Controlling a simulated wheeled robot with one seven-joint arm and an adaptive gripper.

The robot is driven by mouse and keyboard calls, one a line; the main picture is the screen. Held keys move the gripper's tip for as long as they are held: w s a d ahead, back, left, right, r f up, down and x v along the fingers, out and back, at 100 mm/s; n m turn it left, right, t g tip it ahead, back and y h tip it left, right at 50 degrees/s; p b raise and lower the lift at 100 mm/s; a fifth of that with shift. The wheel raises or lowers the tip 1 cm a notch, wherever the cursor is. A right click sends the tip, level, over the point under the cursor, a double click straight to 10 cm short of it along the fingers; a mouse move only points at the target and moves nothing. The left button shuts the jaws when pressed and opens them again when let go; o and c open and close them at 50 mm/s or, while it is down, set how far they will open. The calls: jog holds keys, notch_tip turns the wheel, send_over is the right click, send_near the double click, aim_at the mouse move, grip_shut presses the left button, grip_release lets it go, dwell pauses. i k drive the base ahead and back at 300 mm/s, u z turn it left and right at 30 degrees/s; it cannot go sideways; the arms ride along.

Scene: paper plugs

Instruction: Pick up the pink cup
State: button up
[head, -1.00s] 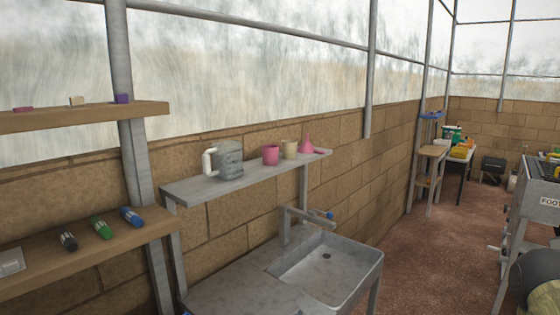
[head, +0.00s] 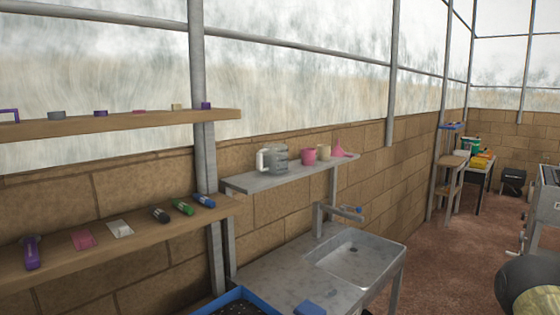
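The pink cup (head: 308,157) stands upright on a grey shelf (head: 262,182) above the sink, against the block wall. A grey jug with a white handle (head: 275,160) stands to its left. A beige cup (head: 323,153) stands just to its right, and a pink funnel (head: 339,149) is at the shelf's right end. My gripper is not in view.
A sink (head: 352,255) with a tap (head: 346,210) lies below the shelf. Wooden shelves (head: 120,235) with markers and small items are at left. A blue-rimmed tray (head: 243,294) is at the bottom. Open reddish floor (head: 440,250) lies at right.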

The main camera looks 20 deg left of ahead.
aim_at(308, 154)
jog(key=u, duration=0.7)
jog(key=i, duration=0.45)
